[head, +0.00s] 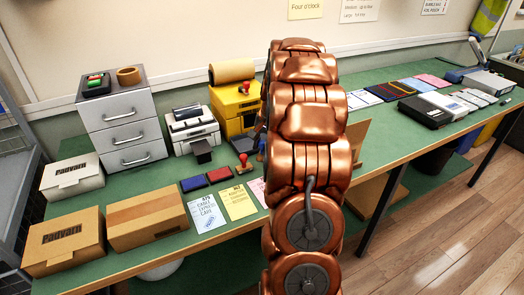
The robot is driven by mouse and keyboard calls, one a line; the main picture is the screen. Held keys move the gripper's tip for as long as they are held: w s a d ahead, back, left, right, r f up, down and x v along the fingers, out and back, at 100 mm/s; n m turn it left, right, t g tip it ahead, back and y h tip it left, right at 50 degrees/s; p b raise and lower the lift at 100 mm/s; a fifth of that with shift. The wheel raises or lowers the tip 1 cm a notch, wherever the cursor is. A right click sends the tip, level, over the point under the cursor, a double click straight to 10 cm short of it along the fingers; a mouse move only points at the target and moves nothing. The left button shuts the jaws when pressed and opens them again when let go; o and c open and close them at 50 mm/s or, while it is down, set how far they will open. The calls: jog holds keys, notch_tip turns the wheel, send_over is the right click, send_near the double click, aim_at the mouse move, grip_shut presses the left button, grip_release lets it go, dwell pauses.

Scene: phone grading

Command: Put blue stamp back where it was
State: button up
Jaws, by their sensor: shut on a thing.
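My gripper (259,128) is mostly hidden behind my own copper arm; only a dark sliver shows at the arm's left edge. A small blue part of the blue stamp (262,146) shows just below that sliver, and my gripper is shut on it. The stamp's base and its height over the bench cannot be made out. A red stamp (243,163) stands upright on the green bench, just left of the blue one. A blue ink pad (193,184) and a red ink pad (219,175) lie to the left of the red stamp.
White (207,214), yellow (239,202) and pink (258,188) cards lie in front of the pads. Cardboard boxes (148,217), grey drawers (121,127), a white printer (192,127) and a yellow machine (235,108) stand leftward. Phones and trays (425,111) lie right. My arm hides the bench's middle.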

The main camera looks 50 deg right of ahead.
jog(key=shift+w+d, duration=0.2)
jog(key=shift+d, duration=0.05)
jog(key=shift+w+d+f, duration=0.1)
jog(key=shift+d, duration=0.05)
jog(key=shift+s+p+x, duration=0.2)
jog(key=shift+p+x, duration=0.2)
jog(key=shift+x, duration=0.45)
jog(key=shift+s+p+x, duration=0.2)
jog(key=shift+p+x, duration=0.15)
jog(key=shift+x, duration=0.5)
jog(key=shift+f, duration=0.25)
jog(key=o, duration=0.9)
jog(key=shift+r, duration=0.1)
jog(key=b+v, duration=0.2)
jog(key=v, duration=1)
